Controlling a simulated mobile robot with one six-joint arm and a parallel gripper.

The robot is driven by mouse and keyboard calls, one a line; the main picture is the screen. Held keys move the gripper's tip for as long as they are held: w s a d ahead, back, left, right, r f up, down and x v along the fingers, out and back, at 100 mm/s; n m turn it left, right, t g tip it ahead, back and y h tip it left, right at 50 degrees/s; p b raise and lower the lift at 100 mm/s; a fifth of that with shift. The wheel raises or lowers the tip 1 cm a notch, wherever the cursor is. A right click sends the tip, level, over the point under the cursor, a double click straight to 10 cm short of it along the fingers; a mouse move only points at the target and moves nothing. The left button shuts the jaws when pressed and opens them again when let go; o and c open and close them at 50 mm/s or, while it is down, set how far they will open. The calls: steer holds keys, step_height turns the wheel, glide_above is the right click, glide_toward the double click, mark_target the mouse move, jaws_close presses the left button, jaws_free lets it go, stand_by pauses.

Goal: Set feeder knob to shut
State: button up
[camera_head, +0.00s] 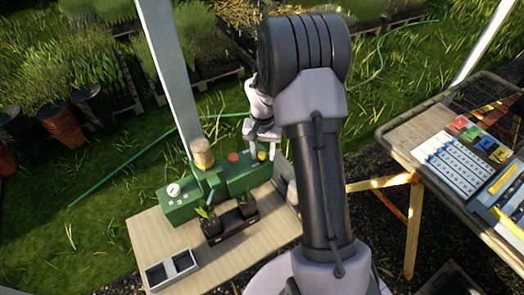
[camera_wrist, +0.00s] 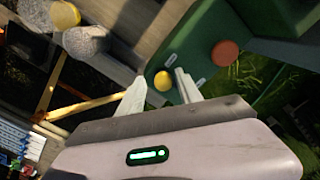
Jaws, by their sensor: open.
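The feeder is a long green box (camera_head: 185,207) on the light wooden bench in the head view. A white round knob (camera_head: 173,189) sits on its left end, with small white marks on the face below it. A red round button (camera_head: 233,157) and a yellow one (camera_head: 261,155) are at its right end. My gripper (camera_head: 262,150) is over that right end, well away from the knob. In the wrist view my gripper (camera_wrist: 160,76) is open and empty, with the yellow button (camera_wrist: 163,80) showing between its fingers; contact cannot be told. The knob is not in the wrist view.
A second table (camera_head: 398,133) with labels is at right. My arm hides part of the bench.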

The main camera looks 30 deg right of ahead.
mark_target(262, 155)
steer(key=shift+w+r, duration=0.1)
steer(key=shift+r, duration=0.1)
step_height(262, 155, up, 17)
steer(key=p, duration=0.4)
steer(key=shift+p, duration=0.35)
